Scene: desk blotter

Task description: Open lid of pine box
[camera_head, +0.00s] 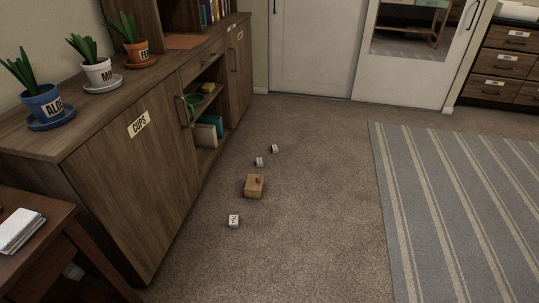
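A small light-brown wooden box (254,188), which looks like the pine box, sits on the carpet near the middle of the view. Its top appears closed, with a small dark knob or catch toward its upper right. Neither of my grippers shows in the head view, and nothing is touching the box.
Small white labelled blocks lie on the carpet near the box: one in front (233,221), two behind (259,161) (275,149). A wooden cabinet (130,190) stands left, with potted plants on top. A striped rug (455,200) lies right. Carpet between box and rug is clear.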

